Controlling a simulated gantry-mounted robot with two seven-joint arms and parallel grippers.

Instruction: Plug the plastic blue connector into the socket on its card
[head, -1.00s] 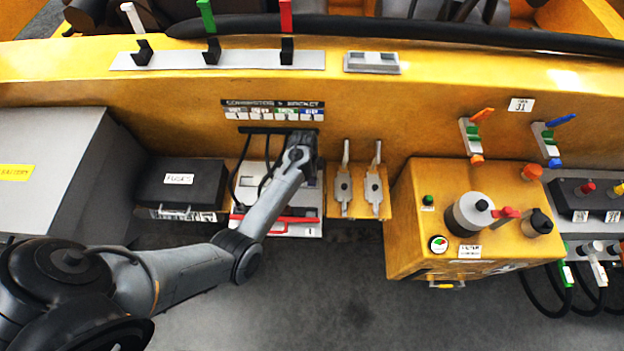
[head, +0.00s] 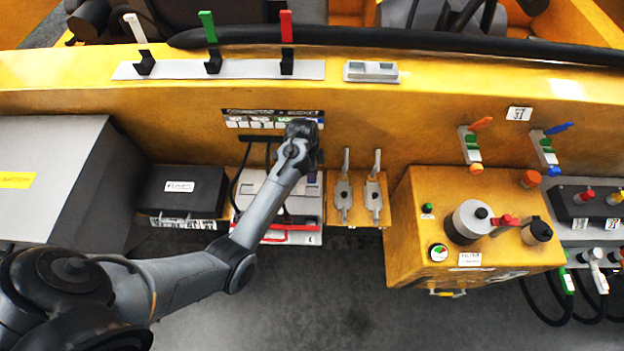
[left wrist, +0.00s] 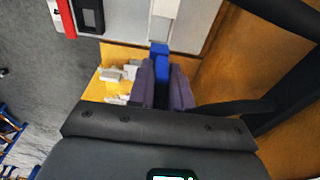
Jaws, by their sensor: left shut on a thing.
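My left gripper (head: 302,130) is in the head view, in front of the right part of a label card (head: 240,118) headed with connector and socket words. In the left wrist view its two dark fingers (left wrist: 163,78) are shut on the blue connector (left wrist: 159,52), whose blue end sticks out past the fingertips. A pale block (left wrist: 164,10) on a light grey panel (left wrist: 200,22) lies just beyond that end; I cannot tell whether they touch. In the head view my gripper hides the connector. My right gripper is out of view.
The light unit with a red handle (head: 290,238) lies under my left forearm, with black cables beside it. Two metal levers (head: 344,190) stand to its right, and a yellow box (head: 425,250) with knobs farther right. A black box (head: 180,200) is on the left.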

